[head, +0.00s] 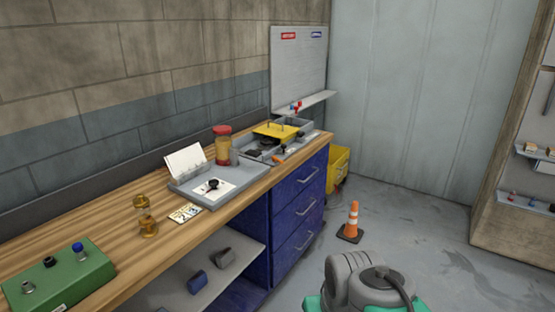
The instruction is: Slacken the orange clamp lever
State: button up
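A small orange piece (278,159) shows at the front of the grey tray-like fixture (262,157) at the far end of the workbench. It may be the clamp lever, but it is too small to tell its shape or position. A yellow plate (276,131) with upright handles sits on the fixture. My gripper is not in view.
The wooden bench (110,238) carries a green box (58,280), brass pieces (147,222), a grey tray (195,194) and a red-lidded jar (222,145). Blue drawers (298,200) are below. An orange cone (353,220) and yellow bin (337,165) stand on the floor.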

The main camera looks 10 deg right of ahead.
aim_at(274, 158)
jog(key=z, duration=1.2)
jog(key=i, duration=1.7)
jog(key=u, duration=3.25)
jog(key=i, duration=0.5)
